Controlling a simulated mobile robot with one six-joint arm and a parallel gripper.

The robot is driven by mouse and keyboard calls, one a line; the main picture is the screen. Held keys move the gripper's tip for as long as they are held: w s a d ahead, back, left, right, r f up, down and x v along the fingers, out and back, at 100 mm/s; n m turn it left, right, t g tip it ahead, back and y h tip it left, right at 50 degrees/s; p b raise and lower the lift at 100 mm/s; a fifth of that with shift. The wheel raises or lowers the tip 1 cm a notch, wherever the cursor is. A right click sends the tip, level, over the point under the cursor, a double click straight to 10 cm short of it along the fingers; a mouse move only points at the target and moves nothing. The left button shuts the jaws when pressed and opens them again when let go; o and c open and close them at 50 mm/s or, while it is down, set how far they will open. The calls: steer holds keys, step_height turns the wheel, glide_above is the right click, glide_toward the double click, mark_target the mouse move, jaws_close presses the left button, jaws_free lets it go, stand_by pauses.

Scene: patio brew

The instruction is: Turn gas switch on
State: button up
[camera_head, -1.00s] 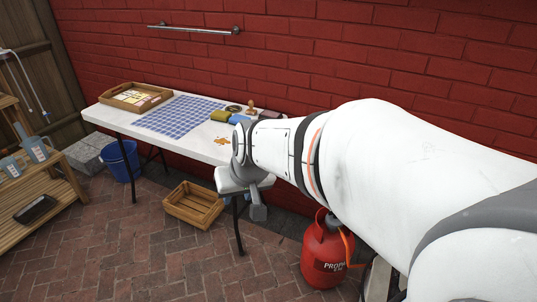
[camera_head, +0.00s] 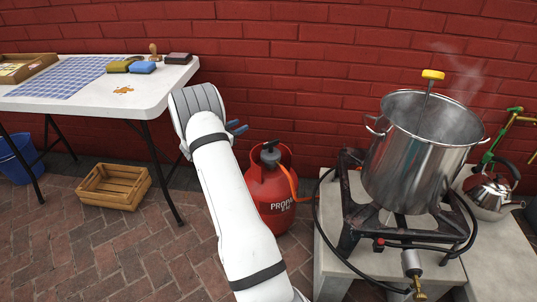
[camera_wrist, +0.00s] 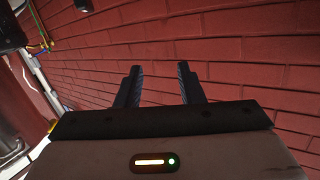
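A red propane cylinder (camera_head: 272,190) stands on the brick paving by the wall, with a dark valve (camera_head: 270,153) on top and an orange hose at its side. A gas burner (camera_head: 385,225) stands to the right under a steel pot (camera_head: 420,150). A red knob (camera_head: 380,242) and a brass fitting (camera_head: 412,265) show at the burner's front. My gripper (camera_head: 238,128) is above and left of the cylinder, apart from it. In the wrist view my gripper (camera_wrist: 159,88) has its two dark fingers apart, with nothing between them and brick wall beyond.
A white folding table (camera_head: 150,90) with cloths stands at left. A wooden crate (camera_head: 113,185) and a blue bucket (camera_head: 18,160) are on the floor. A kettle (camera_head: 488,190) sits right of the pot. Steam rises from the pot. A black hose loops around the burner.

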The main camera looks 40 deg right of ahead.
mark_target(271, 141)
steer(key=s+d+f+m+g+h+b, duration=0.1)
steer(key=s+d+f+m+g+b, duration=0.15)
steer(key=s+f+g, duration=0.5)
steer(key=shift+t, duration=0.85)
steer(key=d, duration=0.4)
steer(key=d+f+b, duration=0.1)
steer(key=d, duration=0.1)
steer(key=shift+x, duration=0.8)
steer(key=shift+r, duration=0.1)
steer(key=shift+c, duration=0.4)
